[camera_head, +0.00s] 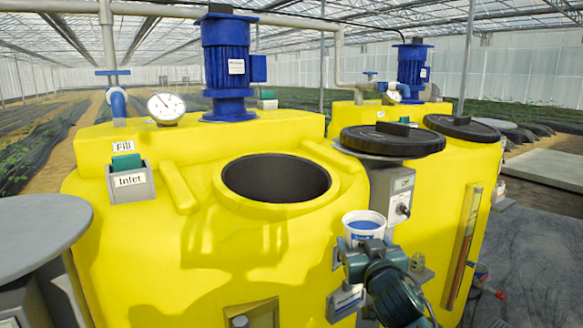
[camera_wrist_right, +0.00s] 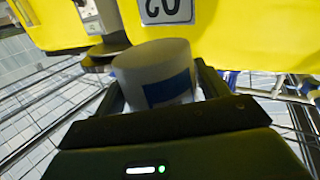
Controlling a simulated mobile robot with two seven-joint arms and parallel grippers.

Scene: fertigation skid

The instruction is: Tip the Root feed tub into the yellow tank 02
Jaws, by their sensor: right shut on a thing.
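The Root feed tub (camera_head: 364,226) is a small white tub with a blue patch, upright, with blue showing inside its open top. My right gripper (camera_head: 362,252) is shut on it, in front of the right side of the near yellow tank (camera_head: 215,245). That tank's round dark opening (camera_head: 275,178) is uncovered, up and left of the tub. In the right wrist view the tub (camera_wrist_right: 153,72) sits between the fingers of my right gripper (camera_wrist_right: 160,95). A plate reading 02 (camera_wrist_right: 166,10) shows upside down on the yellow surface behind it. My left gripper is not in view.
A black lid (camera_head: 393,140) rests right of the opening, above a grey control box (camera_head: 399,197). A blue motor (camera_head: 229,65), gauge (camera_head: 166,107) and Inlet box (camera_head: 130,184) stand behind and left. A second yellow tank (camera_head: 445,190) stands right. A grey round top (camera_head: 40,235) is at left.

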